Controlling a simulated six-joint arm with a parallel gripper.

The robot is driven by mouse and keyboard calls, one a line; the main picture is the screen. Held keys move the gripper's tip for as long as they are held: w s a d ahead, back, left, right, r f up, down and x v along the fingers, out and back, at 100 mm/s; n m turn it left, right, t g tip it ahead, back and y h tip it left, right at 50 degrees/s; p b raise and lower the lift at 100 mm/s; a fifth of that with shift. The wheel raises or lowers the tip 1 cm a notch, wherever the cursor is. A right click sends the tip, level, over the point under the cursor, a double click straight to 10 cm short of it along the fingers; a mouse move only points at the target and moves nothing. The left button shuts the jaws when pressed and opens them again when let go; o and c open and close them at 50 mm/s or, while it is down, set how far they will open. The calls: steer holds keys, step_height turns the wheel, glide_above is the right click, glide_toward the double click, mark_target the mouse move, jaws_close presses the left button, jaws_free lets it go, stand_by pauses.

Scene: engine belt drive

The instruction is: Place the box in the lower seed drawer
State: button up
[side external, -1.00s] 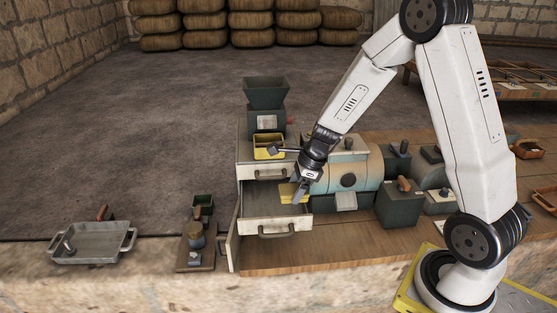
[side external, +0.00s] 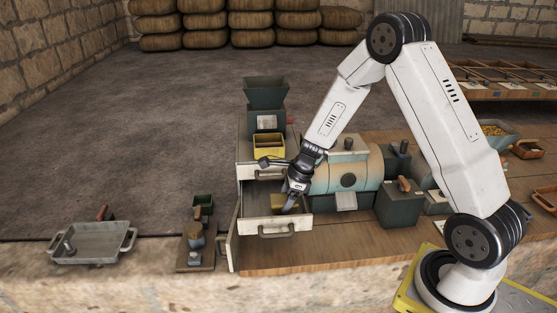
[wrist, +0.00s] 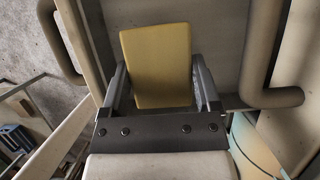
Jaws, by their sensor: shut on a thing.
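The yellow box (wrist: 158,65) is between my gripper's two fingers (wrist: 160,90) in the wrist view, with a grey drawer surface around it. In the side external view the box (side external: 280,203) is partly hidden by my gripper (side external: 290,204), which is shut on it. The lower seed drawer (side external: 300,219) is pulled out of the cream cabinet, with its handle at the front. The box is inside the drawer's outline, low toward its right side. I cannot tell whether it touches the drawer floor.
A drawer front (side external: 248,172) shows above, near my wrist. A yellow open-topped container (side external: 269,152) and a dark green hopper (side external: 265,92) stand behind. A light green cylindrical machine (side external: 350,172) is close on the right. A metal tray (side external: 90,243) lies far left.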

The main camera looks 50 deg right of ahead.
steer(key=shift+f, duration=0.85)
steer(key=shift+f, duration=0.2)
steer(key=o, duration=1.1)
steer(key=shift+r, duration=0.15)
steer(key=shift+v, duration=6.05)
steer(key=shift+a, duration=0.1)
